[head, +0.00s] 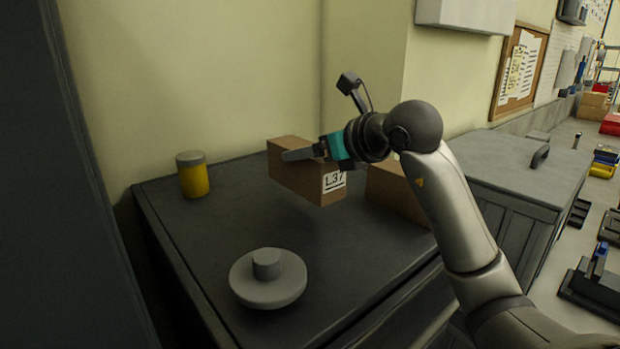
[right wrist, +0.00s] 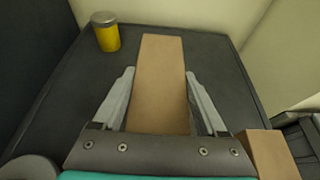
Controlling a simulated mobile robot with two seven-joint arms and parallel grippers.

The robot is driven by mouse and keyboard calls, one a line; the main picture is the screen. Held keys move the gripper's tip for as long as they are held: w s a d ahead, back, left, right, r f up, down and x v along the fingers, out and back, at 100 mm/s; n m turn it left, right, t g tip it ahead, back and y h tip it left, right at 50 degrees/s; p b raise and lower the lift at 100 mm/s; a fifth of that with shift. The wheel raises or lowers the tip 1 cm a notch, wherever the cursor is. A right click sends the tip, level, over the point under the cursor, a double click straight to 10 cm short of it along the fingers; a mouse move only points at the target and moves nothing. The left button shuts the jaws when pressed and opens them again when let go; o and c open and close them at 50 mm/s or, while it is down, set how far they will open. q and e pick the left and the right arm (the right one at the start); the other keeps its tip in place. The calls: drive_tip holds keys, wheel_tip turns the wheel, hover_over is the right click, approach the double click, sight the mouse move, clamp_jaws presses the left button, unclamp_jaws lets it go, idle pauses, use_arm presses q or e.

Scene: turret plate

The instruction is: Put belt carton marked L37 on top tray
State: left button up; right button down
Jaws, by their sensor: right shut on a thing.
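The brown carton marked L37 (head: 299,173) is held in my right gripper (head: 290,155) over the dark top surface (head: 217,226) near the back. Its white label faces the front right in the head view. In the right wrist view the carton (right wrist: 160,85) lies between the two grey fingers of the gripper (right wrist: 160,92), which are along its sides. A shadow beneath suggests it is a little above the surface. No separate tray can be made out with certainty. My left gripper is not in view.
A second brown carton (head: 397,190) stands right of the held one, partly behind my arm. A yellow jar with a grey lid (head: 193,176) stands at the back left. A round grey knobbed disc (head: 268,279) lies at the front. The left middle of the surface is clear.

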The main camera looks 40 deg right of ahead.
sight(310, 175)
drive_tip(key=shift+f, duration=2.25)
drive_tip(key=shift+f+b, duration=0.15)
drive_tip(key=shift+b, duration=0.2)
drive_tip(key=shift+c, duration=1.7)
unclamp_jaws()
drive_tip(key=shift+f, duration=0.1)
drive_tip(key=o, duration=0.3)
drive_tip(key=shift+o, duration=0.2)
